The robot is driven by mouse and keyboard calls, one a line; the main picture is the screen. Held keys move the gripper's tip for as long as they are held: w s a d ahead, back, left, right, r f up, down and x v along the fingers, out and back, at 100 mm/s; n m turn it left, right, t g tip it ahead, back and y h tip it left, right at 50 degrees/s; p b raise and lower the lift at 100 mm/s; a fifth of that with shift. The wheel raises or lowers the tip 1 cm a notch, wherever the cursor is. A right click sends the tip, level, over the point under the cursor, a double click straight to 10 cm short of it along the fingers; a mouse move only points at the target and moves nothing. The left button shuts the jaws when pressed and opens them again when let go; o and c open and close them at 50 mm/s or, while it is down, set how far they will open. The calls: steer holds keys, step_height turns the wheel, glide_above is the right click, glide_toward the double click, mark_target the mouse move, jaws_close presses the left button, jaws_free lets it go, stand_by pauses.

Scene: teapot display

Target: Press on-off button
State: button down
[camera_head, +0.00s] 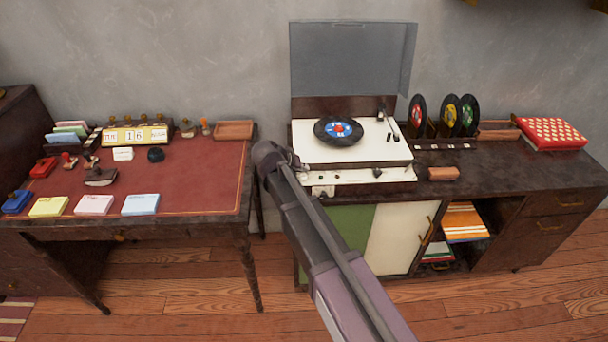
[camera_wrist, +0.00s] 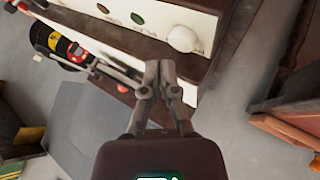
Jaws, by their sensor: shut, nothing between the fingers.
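The record player (camera_head: 352,150) stands on the dark cabinet with its clear lid raised and a blue-labelled record (camera_head: 339,131) on it. Its pale front strip (camera_head: 350,177) carries a dark knob (camera_head: 377,172). In the wrist view a pale panel holds a green oval (camera_wrist: 138,18), a dark red oval (camera_wrist: 103,7) and a round white knob (camera_wrist: 184,38). I cannot tell which is the on-off button. My gripper (camera_head: 300,166) is at the player's front left corner, fingers shut and empty. In the wrist view its fingertips (camera_wrist: 160,66) appear below the white knob; contact is unclear.
The raised lid (camera_head: 350,60) rises behind the player. Upright records (camera_head: 443,116) and a brown block (camera_head: 443,174) are to its right. A red-topped desk (camera_head: 195,180) with stamps and note pads stands at left.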

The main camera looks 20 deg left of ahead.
mark_target(303, 177)
steer(key=shift+r+p, duration=2.75)
steer(key=shift+r, duration=0.15)
steer(key=d+m+g+p, duration=0.1)
steer(key=d+g+p, duration=0.15)
steer(key=d, duration=1.05)
steer(key=s+d+m+g+y+p, duration=0.1)
steer(key=s+d+g, duration=0.1)
steer(key=s+d, duration=0.3)
steer(key=s+d+g+y+p, duration=0.1)
steer(key=s+d, duration=0.3)
steer(key=d, duration=0.9)
steer(key=s+d+r+m+g+y+p, duration=0.1)
steer(key=s+d+g+y+p, duration=0.1)
steer(key=s+d, duration=0.3)
steer(key=d, duration=0.4)
steer(key=shift+s+d+m+g, duration=0.3)
steer(key=shift+s+d+g, duration=0.05)
steer(key=shift+d, duration=0.05)
